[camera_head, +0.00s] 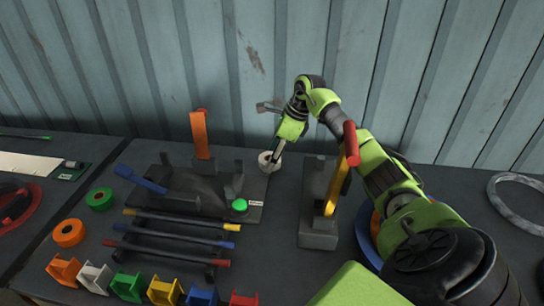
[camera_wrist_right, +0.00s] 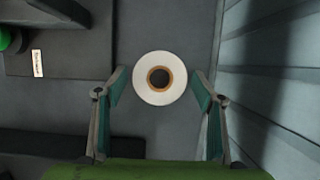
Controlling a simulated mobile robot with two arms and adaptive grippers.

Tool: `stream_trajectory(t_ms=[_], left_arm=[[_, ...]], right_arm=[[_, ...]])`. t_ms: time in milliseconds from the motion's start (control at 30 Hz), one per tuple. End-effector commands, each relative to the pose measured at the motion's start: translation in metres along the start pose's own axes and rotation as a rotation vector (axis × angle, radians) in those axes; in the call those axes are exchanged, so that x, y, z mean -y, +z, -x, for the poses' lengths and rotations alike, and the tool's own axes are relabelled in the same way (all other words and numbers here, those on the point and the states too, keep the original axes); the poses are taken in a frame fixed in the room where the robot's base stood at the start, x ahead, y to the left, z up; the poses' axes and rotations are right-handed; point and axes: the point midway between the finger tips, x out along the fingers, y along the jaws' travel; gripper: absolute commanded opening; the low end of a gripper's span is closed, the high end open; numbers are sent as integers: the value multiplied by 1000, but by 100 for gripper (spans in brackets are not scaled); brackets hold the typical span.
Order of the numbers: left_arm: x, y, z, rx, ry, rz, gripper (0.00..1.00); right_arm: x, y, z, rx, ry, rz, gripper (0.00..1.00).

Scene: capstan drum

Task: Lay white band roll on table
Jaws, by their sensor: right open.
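The white band roll (camera_head: 266,164) lies flat on the dark table (camera_head: 290,180), just behind the right end of the black fixture. In the right wrist view the white band roll (camera_wrist_right: 142,79) shows face-on, with a brown core and a dark centre hole. My right gripper (camera_head: 275,153) points down at the roll. In the wrist view its two fingers (camera_wrist_right: 159,85) are spread open, one on each side of the roll, with gaps between. My left gripper is not in view.
The black fixture (camera_head: 195,190) with an orange lever and green button stands left of the roll. A grey block with a yellow lever (camera_head: 338,185) stands right. Green (camera_head: 99,198) and orange (camera_head: 68,232) rolls lie at left. A corrugated wall (camera_head: 230,80) closes the back.

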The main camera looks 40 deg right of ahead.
Motion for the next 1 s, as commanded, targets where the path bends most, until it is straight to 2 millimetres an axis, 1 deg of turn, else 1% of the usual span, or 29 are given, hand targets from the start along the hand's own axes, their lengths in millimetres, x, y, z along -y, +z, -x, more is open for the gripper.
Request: stream_trajectory(t_ms=[167, 400, 500, 600, 733, 1000], left_arm=[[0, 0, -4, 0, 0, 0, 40], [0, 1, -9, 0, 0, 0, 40], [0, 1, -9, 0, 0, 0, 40], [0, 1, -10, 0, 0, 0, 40], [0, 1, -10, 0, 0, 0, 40], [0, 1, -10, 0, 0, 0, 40]], right_arm=[[2, 0, 28, 1, -7, 1, 62], [1, 0, 81, 1, -5, 1, 62], [1, 1, 99, 1, -3, 1, 62], [1, 1, 111, 1, -3, 0, 62], [0, 1, 120, 1, -1, 0, 62], [0, 1, 121, 1, 0, 0, 62]])
